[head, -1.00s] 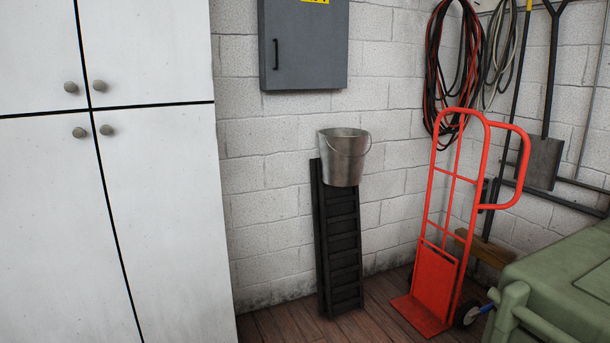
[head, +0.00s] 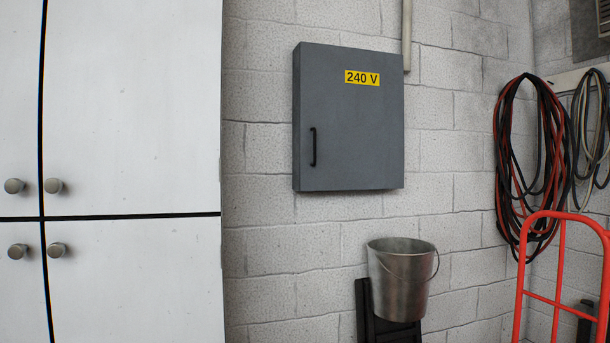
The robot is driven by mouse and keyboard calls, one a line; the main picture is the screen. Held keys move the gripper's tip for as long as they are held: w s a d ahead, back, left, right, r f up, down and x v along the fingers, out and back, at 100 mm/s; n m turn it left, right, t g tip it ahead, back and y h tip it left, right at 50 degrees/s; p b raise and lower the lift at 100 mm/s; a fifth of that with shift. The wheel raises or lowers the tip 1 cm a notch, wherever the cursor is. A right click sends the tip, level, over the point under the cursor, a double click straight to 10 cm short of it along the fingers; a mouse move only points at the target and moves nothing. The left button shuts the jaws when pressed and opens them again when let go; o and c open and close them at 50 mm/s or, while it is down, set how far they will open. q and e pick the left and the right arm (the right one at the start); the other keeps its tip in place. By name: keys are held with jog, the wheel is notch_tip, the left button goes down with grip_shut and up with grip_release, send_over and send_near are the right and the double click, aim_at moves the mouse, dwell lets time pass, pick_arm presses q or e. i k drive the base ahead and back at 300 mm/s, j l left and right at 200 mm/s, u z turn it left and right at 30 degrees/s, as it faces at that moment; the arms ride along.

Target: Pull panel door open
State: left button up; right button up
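A grey electrical panel (head: 360,130) hangs on the white block wall in the head view, a little right of the middle. Its door is shut and carries a yellow "240 V" label (head: 362,78). A black vertical handle (head: 313,147) sits near the door's lower left edge. Neither of my grippers shows in the head view.
A white cabinet (head: 135,280) with round knobs fills the left side. A metal bucket (head: 402,279) sits below the panel on a black slatted piece (head: 372,325). A red hand truck (head: 562,225) and coiled cables (head: 512,165) are at the right.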

aim_at(352, 100)
jog(key=i+l+u, duration=0.1)
jog(key=i, duration=0.35)
jog(key=i+l+u, duration=0.15)
jog(key=i+l, duration=0.2)
jog(key=i+l+u, duration=0.1)
jog(key=i+l, duration=0.2)
jog(key=i, duration=0.2)
jog(key=i+l+u, duration=0.1)
jog(key=l, duration=0.4)
jog(key=i+l+u, duration=0.1)
jog(key=l, duration=0.4)
jog(key=i+l+u, duration=0.1)
jog(key=l, duration=0.4)
jog(key=i+l, duration=0.2)
jog(key=l, duration=0.3)
jog(key=l+u, duration=0.1)
jog(key=l, duration=0.65)
jog(key=k+l, duration=0.15)
jog(key=l, duration=0.6)
jog(key=u, duration=0.05)
